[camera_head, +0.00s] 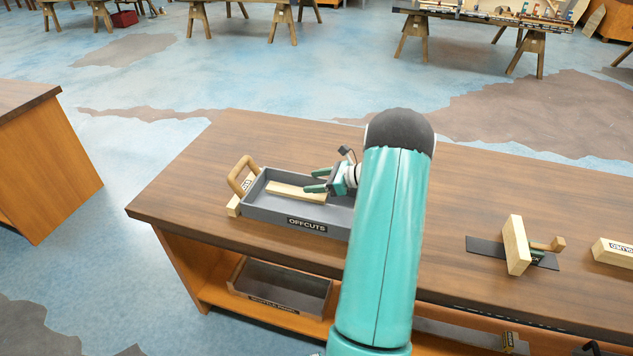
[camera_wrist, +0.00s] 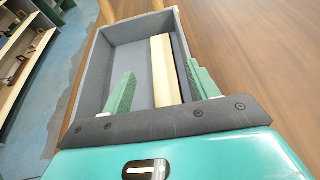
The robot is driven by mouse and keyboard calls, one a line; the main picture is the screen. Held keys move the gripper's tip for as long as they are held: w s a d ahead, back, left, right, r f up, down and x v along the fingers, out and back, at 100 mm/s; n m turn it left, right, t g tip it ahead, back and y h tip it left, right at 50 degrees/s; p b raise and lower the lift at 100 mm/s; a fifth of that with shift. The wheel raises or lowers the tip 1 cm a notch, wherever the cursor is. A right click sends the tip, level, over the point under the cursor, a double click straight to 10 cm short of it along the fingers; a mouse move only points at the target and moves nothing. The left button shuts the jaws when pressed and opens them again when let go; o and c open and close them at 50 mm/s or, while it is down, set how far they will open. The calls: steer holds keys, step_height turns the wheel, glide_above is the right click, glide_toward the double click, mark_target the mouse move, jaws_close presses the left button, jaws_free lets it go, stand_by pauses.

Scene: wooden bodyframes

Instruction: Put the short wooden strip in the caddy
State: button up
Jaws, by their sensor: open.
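The short wooden strip (camera_head: 297,193) is pale and lies inside the grey caddy (camera_head: 275,214), which is labelled OFFCUTS and has a wooden handle. My gripper (camera_head: 314,181) is open above the right part of the caddy. In the wrist view the strip (camera_wrist: 166,72) lies on the caddy floor (camera_wrist: 133,60), along its right wall. It shows between the two green fingers of my gripper (camera_wrist: 157,85), closer to the right one. Nothing is visibly held. My arm hides the caddy's right end in the head view.
The caddy stands on a brown workbench (camera_head: 190,190). A wooden block tool (camera_head: 516,245) on a dark plate and another labelled block (camera_head: 615,252) lie to the right. A dark tray (camera_head: 283,285) sits on the shelf below.

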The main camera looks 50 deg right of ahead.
steer(key=r+v, duration=0.1)
steer(key=v, duration=1.1)
steer(key=w+a+r+n+g, duration=0.2)
steer(key=a+r+n+g, duration=0.35)
steer(key=a, duration=0.85)
steer(key=w+a+r+n+g, duration=0.1)
steer(key=a+r+n+g, duration=0.1)
steer(key=a+r+n, duration=0.95)
steer(key=s+a+n+h, duration=0.3)
steer(key=s+a+n, duration=0.3)
steer(key=a, duration=0.4)
steer(key=s+a+n+t+h, duration=0.1)
steer(key=s+a+n+h, duration=0.2)
steer(key=s+a+n, duration=0.4)
steer(key=s+a, duration=0.1)
steer(key=a, duration=0.2)
steer(key=shift+a+n, duration=0.2)
steer(key=shift+n, duration=0.1)
steer(key=shift+c, duration=0.4)
steer(key=c, duration=0.4)
steer(key=shift+w, duration=0.1)
steer(key=shift+c, duration=0.2)
